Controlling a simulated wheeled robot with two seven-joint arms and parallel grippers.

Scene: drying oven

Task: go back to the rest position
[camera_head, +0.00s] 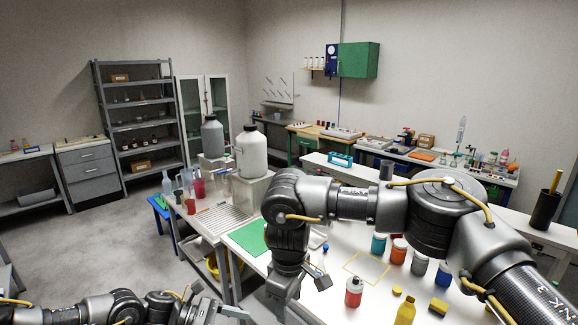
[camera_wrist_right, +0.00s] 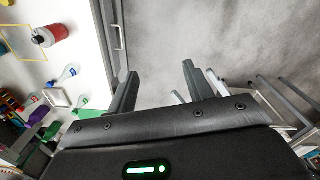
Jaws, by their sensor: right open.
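My right arm reaches in from the right across the white table (camera_head: 340,237). Its gripper (camera_head: 308,286) hangs low at the table's front left edge, partly hidden by its own wrist. In the right wrist view the two fingers of my right gripper (camera_wrist_right: 160,88) stand wide apart with nothing between them, and grey floor shows beyond. My left arm lies low at the bottom left of the head view. Its gripper (camera_head: 212,306) is small and partly cut off by the frame, with no object visible in it.
Several jars, a yellow bottle (camera_head: 405,311) and a yellow square outline (camera_head: 367,267) are on the table. A green mat (camera_head: 249,237) lies left. Open floor (camera_head: 110,245) is at left.

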